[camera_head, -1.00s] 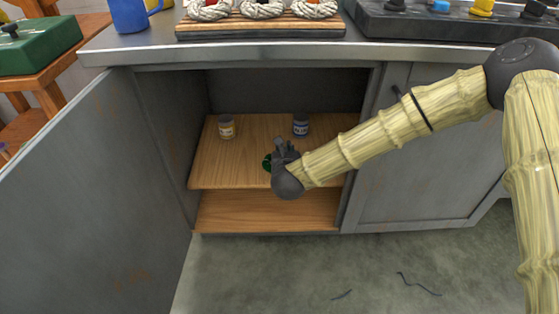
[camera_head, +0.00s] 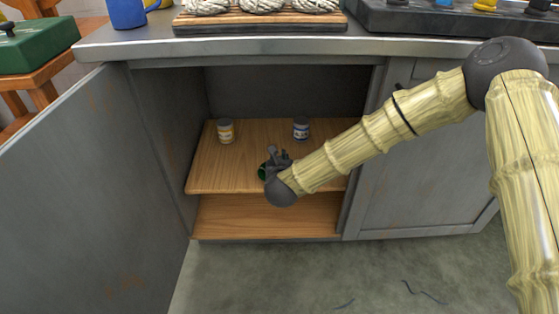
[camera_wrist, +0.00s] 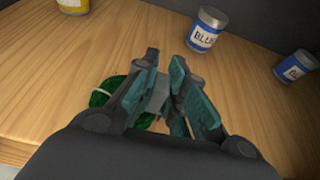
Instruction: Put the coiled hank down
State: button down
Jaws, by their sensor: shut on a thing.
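The coiled hank is dark green with a pale tie, and it shows beside and under my fingers in the wrist view (camera_wrist: 105,92). Only a small green part of it shows in the head view (camera_head: 262,172). My gripper (camera_head: 277,155) is shut on the hank inside the open cupboard, over the front part of the upper wooden shelf (camera_head: 215,170). In the wrist view my fingers (camera_wrist: 165,62) hide much of the hank. I cannot tell whether the hank touches the shelf.
A yellow-labelled tin (camera_head: 226,131) stands at the back left of the shelf and a blue-labelled tin (camera_head: 301,129) at the back right. Another blue tin (camera_wrist: 295,66) shows in the wrist view. The left of the shelf is clear. The open door (camera_head: 90,190) stands left.

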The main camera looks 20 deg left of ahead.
jog(key=shift+f, duration=0.15)
jog(key=c, duration=1.5)
grip_release()
jog(key=shift+s+r, duration=0.15)
jog(key=shift+r, duration=0.15)
jog(key=p+v, duration=0.6)
jog(key=v, duration=0.5)
jog(key=shift+s+d, duration=0.1)
jog(key=shift+s, duration=0.2)
